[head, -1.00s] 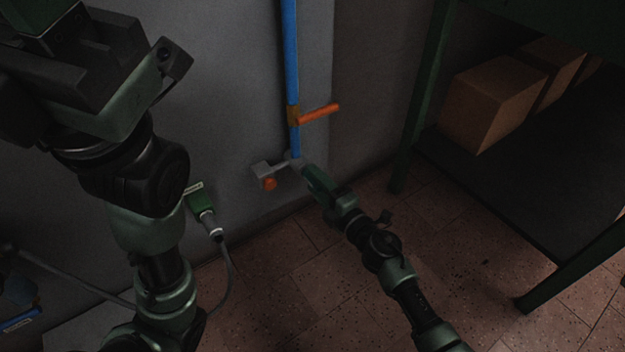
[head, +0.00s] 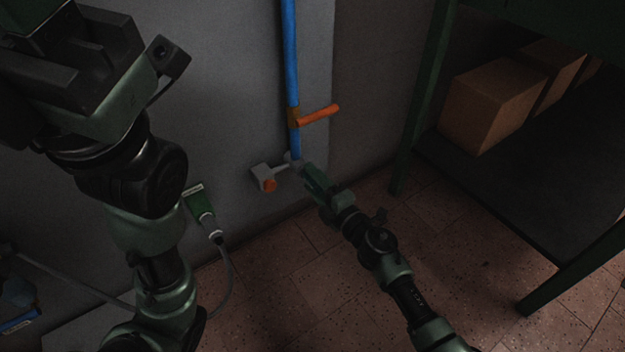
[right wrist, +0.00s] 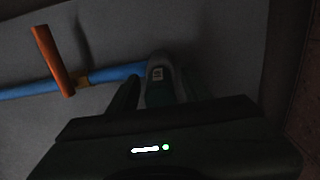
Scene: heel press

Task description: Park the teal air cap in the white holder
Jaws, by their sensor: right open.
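A dark teal and grey piece with a small white label (right wrist: 160,88), likely the air cap, sits between the fingers of my right gripper in the right wrist view, at the end of the blue pipe. My right gripper (head: 306,172) is open around it, at the pipe's lower end in the head view. The fingers hide most of the piece there. A pale grey block (head: 262,177) with an orange round part sits left of the pipe end, joined by a short arm. I cannot tell whether it is the white holder. My left gripper (head: 75,65) is large at upper left, its fingertips unclear.
The blue pipe (head: 290,60) runs down the grey wall, with an orange handle (head: 318,115) sticking out right. A green box (head: 195,200) with a cable is on the wall at left. A dark shelf (head: 490,195) with cardboard boxes (head: 490,100) stands at right.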

